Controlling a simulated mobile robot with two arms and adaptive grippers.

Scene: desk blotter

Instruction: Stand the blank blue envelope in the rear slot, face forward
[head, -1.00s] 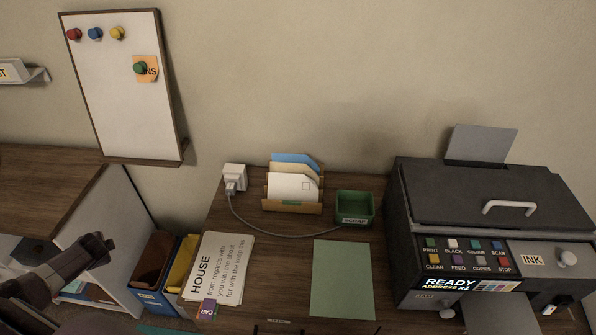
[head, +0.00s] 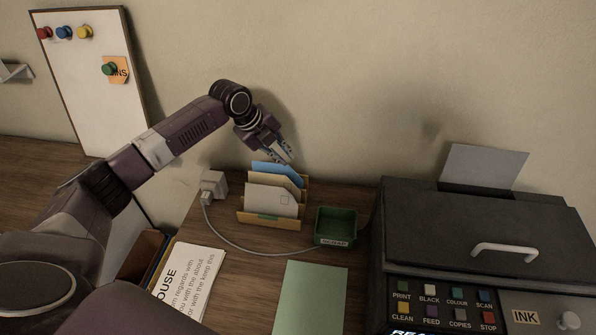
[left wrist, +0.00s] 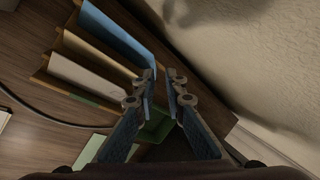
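The blue envelope (head: 277,174) stands in the wooden letter rack (head: 268,221), rearmost of the envelopes I see, with its lower part hidden. It also shows in the left wrist view (left wrist: 122,36). Its visible face looks unmarked. My left gripper (head: 290,157) is at the blue envelope's upper right corner. In the left wrist view its fingertips (left wrist: 163,78) are apart with nothing clearly between them. My right gripper is out of view.
A green scrap tray (head: 336,228) stands right of the rack, and a black printer (head: 470,225) fills the far right. A white plug (head: 214,187) with a cable is at the left. The wall is close behind. A green sheet (head: 310,298) and printed papers (head: 187,285) lie in front.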

